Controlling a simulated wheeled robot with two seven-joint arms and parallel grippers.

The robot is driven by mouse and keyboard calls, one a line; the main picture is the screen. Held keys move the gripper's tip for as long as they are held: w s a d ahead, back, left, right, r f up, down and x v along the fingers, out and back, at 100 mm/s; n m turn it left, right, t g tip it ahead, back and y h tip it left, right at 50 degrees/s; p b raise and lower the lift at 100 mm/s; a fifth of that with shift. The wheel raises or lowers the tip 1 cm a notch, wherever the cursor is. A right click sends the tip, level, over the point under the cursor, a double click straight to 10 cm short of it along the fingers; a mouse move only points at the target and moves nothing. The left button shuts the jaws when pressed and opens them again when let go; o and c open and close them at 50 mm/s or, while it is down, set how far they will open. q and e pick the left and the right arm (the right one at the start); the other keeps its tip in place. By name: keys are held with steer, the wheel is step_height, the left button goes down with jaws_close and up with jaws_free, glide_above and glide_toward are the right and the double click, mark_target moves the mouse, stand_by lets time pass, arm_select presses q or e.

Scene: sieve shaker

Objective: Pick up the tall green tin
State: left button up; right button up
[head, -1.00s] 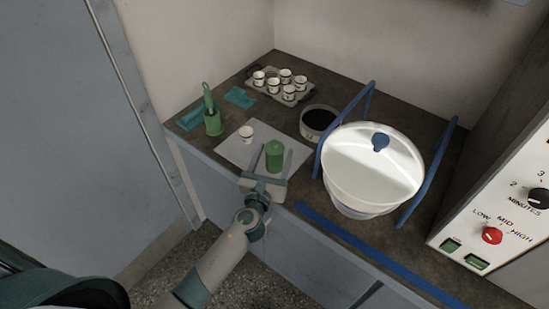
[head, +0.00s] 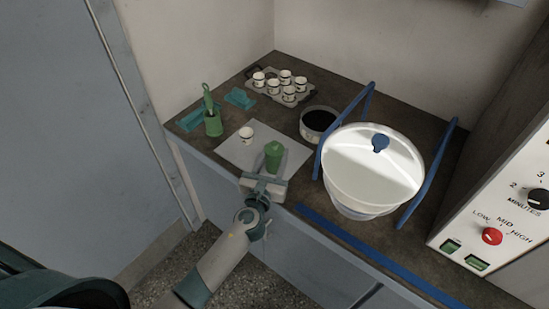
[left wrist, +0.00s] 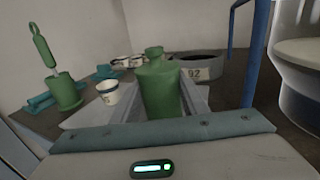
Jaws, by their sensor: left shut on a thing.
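The tall green tin (head: 274,156) stands upright on the pale sheet near the counter's front edge. It has a narrower neck on top. In the left wrist view the tin (left wrist: 160,88) is in the middle, between the fingers. My left gripper (head: 271,170) is shut on the tin from the front. The tin's lower part is partly hidden by the gripper. My right gripper is not in view.
A small white cup (head: 246,134) stands on the pale sheet (head: 232,150) just left of the tin. A green holder (head: 213,125) with a handled tool is further left. A dark-filled sieve (head: 318,122) and a large white lidded bowl (head: 370,175) between blue rails are to the right. A tray of cups (head: 303,95) is behind.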

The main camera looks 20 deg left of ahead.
arm_select(q)
step_height(320, 180, up, 10)
steer(key=p, duration=0.3)
steer(key=shift+s, duration=0.1)
stand_by(0.7)
